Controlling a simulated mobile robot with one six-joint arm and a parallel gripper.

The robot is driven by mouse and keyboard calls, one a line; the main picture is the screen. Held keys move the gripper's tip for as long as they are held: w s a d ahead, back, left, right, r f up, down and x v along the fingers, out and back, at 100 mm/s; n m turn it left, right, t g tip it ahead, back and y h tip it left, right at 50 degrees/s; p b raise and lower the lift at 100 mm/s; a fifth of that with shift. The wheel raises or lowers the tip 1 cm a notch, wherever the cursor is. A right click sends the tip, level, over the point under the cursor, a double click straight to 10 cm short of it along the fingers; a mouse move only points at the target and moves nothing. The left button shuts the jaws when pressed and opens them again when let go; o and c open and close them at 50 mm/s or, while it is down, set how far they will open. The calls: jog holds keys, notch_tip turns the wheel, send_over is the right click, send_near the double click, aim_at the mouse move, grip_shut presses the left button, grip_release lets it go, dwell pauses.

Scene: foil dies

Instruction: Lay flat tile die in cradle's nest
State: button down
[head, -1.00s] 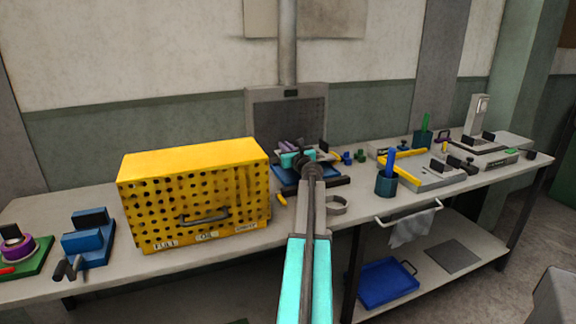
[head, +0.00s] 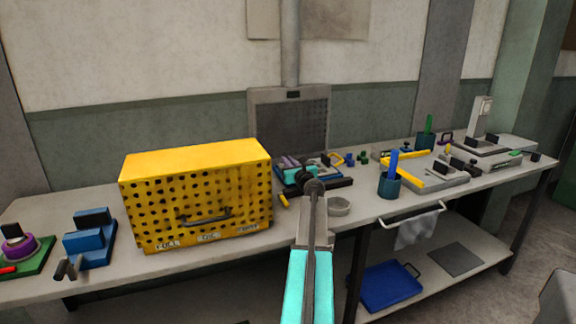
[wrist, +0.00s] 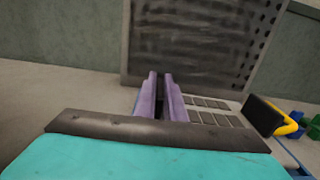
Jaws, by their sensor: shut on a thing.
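My gripper (wrist: 160,82) has two purple fingers, close together with a narrow dark gap between them. In the head view it (head: 291,161) is small and partly hidden by my own wrist, above a blue base at the back of the bench. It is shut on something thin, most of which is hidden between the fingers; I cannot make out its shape. A pale plate with rows of rectangular cells (wrist: 209,111) lies just right of the fingers. I cannot tell for certain which piece is the cradle or its nest.
A yellow perforated cabinet (head: 196,200) stands left. A grey perforated panel (head: 290,118) stands behind. A black plate with a yellow loop (wrist: 266,115) is close on the right. A grey ring-shaped dish (head: 339,206) and a teal cup (head: 389,187) stand right.

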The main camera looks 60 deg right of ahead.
jog(key=shift+f, duration=0.35)
jog(key=c, duration=1.8)
grip_release()
jog(key=shift+c, duration=0.2)
jog(key=shift+s+a, duration=0.15)
jog(key=shift+b+v, duration=0.3)
jog(key=shift+v, duration=5)
jog(key=shift+s+a, duration=0.35)
jog(key=shift+s, duration=0.05)
